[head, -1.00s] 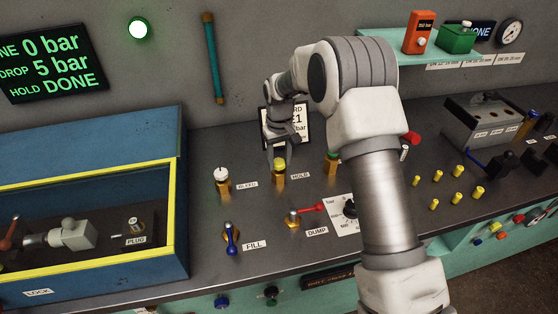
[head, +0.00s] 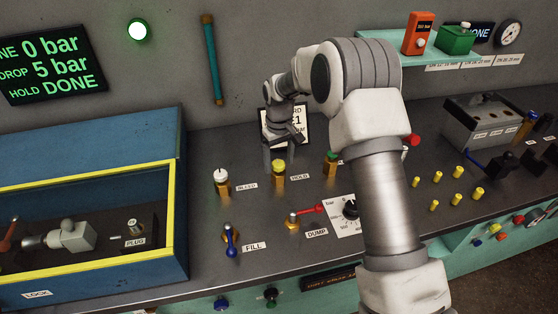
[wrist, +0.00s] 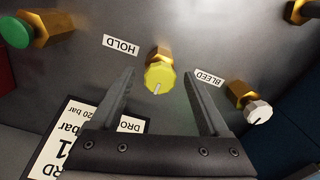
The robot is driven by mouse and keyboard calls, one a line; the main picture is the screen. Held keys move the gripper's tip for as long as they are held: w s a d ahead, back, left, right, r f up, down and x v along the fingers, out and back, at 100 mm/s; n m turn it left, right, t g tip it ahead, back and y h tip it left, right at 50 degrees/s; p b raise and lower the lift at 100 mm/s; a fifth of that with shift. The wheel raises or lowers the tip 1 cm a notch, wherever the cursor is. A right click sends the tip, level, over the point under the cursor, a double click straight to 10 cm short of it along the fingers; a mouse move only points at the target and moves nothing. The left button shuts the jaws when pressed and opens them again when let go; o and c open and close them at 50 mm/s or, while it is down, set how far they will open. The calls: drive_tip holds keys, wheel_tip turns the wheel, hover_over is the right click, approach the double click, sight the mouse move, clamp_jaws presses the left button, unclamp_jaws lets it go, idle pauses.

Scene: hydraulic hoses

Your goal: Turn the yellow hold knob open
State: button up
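My gripper (head: 282,153) is at the knob, coming from the back wall side. In the wrist view my gripper (wrist: 160,74) is open, with one finger on each side of the knob and a visible gap to both. Whether the fingertips are level with the knob in height is hard to tell.
The white bleed knob (head: 221,175) stands to the left and a green knob (head: 331,157) to the right. In front are the blue fill lever (head: 231,240) and red dump lever (head: 308,210). A card (head: 303,122) stands behind. The screen (head: 50,62) reads HOLD DONE.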

sight(279, 164)
wheel_tip(279, 164, up, 17)
drive_tip(key=shift+r, duration=0.2)
idle(0.6)
drive_tip(key=s+d+r+m+t, duration=0.3)
drive_tip(key=s+d+r, duration=0.75)
drive_tip(key=s, duration=0.45)
drive_tip(key=s+d+f+m+t, duration=0.1)
drive_tip(key=s+d, duration=0.2)
drive_tip(key=s, duration=0.6)
drive_tip(key=s+d+f+m+t, duration=0.1)
drive_tip(key=s+d+f+m, duration=0.1)
drive_tip(key=s, duration=0.7)
drive_tip(key=shift+d+t, duration=0.3)
drive_tip(key=shift+d, duration=0.15)
